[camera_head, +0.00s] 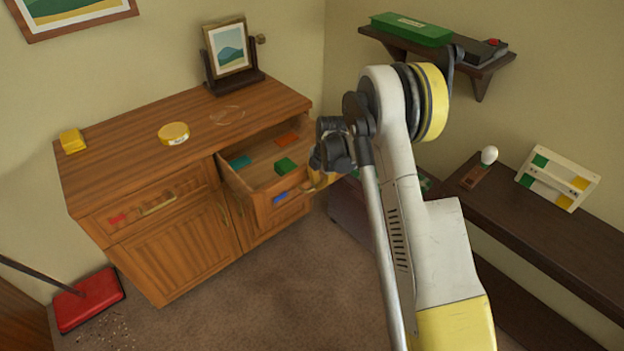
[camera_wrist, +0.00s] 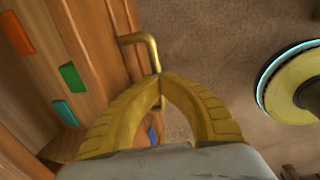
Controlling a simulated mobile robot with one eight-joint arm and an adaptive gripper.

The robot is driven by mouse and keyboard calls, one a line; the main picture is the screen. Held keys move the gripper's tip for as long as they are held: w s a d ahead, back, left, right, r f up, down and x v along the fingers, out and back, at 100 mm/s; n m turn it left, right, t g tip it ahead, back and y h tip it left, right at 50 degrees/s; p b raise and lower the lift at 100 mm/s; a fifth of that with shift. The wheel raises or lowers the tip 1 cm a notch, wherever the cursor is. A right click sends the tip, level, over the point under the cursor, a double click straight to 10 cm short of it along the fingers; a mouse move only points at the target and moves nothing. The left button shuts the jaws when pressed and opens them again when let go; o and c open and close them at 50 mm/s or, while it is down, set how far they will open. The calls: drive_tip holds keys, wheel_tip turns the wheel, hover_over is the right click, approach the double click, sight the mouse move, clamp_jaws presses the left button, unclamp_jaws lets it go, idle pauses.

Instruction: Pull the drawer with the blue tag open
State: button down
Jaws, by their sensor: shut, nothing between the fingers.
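The drawer with the blue tag (camera_head: 280,197) is the right one of the wooden cabinet, and it stands pulled out with its inside showing. In it lie a teal block (camera_head: 239,162), a green block (camera_head: 286,165) and an orange piece (camera_head: 288,139). My gripper (camera_head: 317,183) is at the drawer's front, partly hidden by my arm.
The red-tagged drawer (camera_head: 145,203) at left is closed. On the cabinet top (camera_head: 120,125) are a yellow tin (camera_head: 174,133), a yellow block (camera_head: 73,141) and a framed picture (camera_head: 229,47). A dark bench (camera_head: 540,235) stands at right.

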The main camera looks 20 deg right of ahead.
drive_tip(key=shift+s+d, duration=0.1)
drive_tip(key=shift+s, duration=0.2)
drive_tip(key=c, duration=1.5)
unclamp_jaws()
drive_tip(key=shift+f, duration=0.1)
drive_tip(key=r, duration=0.4)
drive_tip(key=s+r, duration=0.1)
drive_tip(key=r, duration=0.3)
drive_tip(key=s+d+r, duration=0.1)
drive_tip(key=r, duration=0.3)
drive_tip(key=shift+f, duration=0.1)
